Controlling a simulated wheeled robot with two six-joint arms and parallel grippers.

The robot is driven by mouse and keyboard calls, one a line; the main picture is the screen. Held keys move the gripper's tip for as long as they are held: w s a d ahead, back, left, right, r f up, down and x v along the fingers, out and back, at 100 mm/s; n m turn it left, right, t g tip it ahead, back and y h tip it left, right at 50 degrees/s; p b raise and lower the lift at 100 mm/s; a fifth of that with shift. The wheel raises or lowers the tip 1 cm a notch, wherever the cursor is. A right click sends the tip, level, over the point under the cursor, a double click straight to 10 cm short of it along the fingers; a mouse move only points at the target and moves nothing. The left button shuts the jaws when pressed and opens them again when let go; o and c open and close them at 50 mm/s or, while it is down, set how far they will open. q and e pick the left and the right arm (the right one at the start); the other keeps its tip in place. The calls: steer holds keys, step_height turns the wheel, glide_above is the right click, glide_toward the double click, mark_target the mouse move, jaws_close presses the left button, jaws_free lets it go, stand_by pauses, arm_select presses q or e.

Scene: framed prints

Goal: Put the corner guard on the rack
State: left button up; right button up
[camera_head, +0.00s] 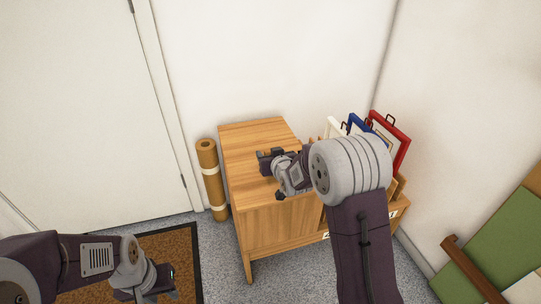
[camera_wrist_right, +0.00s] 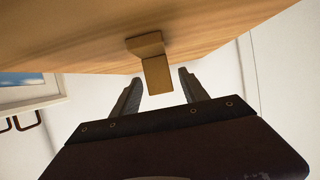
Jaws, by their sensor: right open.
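In the right wrist view a small brown L-shaped piece, which looks like the corner guard (camera_wrist_right: 157,77), is on the wooden top between my right gripper's fingertips, with a visible gap to each finger. My right gripper (camera_wrist_right: 160,76) is open. In the head view my right gripper (camera_head: 266,160) is over the light wood top of the cabinet (camera_head: 250,134), and the guard is hidden or too small to make out. The rack (camera_head: 398,188) at the cabinet's right holds framed prints and is partly behind my right arm. My left gripper (camera_head: 168,283) is low over the doormat, its jaws unclear.
White, blue and red frames (camera_head: 392,138) stand upright in the rack. A rolled brown tube (camera_head: 211,178) stands left of the cabinet. A brown doormat (camera_head: 178,248) lies by the door. A green panel (camera_head: 490,240) is at the right. The cabinet top's back left is clear.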

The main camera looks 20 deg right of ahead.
steer(key=shift+s+r, duration=0.25)
steer(key=shift+r, duration=0.1)
steer(key=p+v, duration=0.3)
steer(key=v, duration=0.7)
steer(key=shift+s+r+p, duration=0.2)
steer(key=shift+p, duration=0.2)
steer(key=s+f+g, duration=0.5)
steer(key=s+g, duration=0.1)
steer(key=s, duration=0.5)
steer(key=s+f+g, duration=0.5)
steer(key=s+g, duration=0.1)
steer(key=s, duration=0.6)
steer(key=shift+f+m, duration=0.3)
steer(key=shift+f, duration=0.1)
